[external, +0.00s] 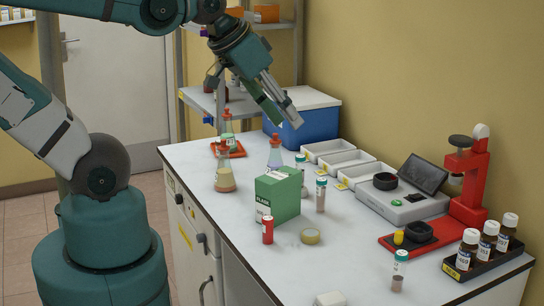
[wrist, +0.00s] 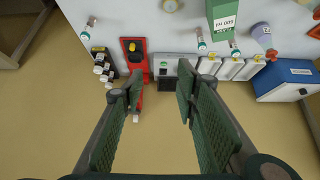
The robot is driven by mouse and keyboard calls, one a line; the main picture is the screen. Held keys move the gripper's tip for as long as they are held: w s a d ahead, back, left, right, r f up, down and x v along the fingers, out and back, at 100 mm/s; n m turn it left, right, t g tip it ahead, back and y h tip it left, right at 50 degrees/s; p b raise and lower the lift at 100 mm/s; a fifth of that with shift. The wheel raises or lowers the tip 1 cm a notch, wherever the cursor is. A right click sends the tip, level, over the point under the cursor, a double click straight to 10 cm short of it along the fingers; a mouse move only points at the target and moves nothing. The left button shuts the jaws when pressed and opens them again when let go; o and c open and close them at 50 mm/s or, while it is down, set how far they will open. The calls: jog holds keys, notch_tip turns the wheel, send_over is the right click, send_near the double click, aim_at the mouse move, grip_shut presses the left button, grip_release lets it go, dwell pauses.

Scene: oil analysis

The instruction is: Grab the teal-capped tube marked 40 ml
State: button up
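Three clear tubes with teal caps stand upright on the white bench, apart from each other. In the external view one is at the front right (external: 398,272), one right of the green box (external: 320,194) and one behind that box (external: 301,172). The wrist view shows tubes at upper left (wrist: 90,23), upper middle (wrist: 201,42) and right of it (wrist: 235,49). Their markings are too small to read, so I cannot tell which says 40 ml. My gripper (external: 281,110) is open and empty, high above the far part of the bench; it also shows in the wrist view (wrist: 158,90).
A green box (external: 277,196), red battery-like cylinder (external: 267,230) and tape roll (external: 310,237) stand near the middle tubes. Flasks (external: 225,178) are on the left. White trays (external: 350,160), an instrument (external: 405,200), a red stand (external: 468,180) and a bottle rack (external: 487,262) line the wall side.

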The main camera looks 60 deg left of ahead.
jog(key=shift+c, duration=1)
jog(key=shift+w, duration=0.1)
jog(key=n+g, duration=0.7)
jog(key=n, duration=0.9)
send_over(322, 179)
jog(key=f, duration=2)
jog(key=shift+d, duration=0.35)
jog(key=shift+a+f, duration=0.25)
jog(key=shift+f, duration=0.25)
jog(key=shift+f, duration=0.1)
jog(key=shift+f, duration=1.2)
jog(key=shift+f, duration=0.15)
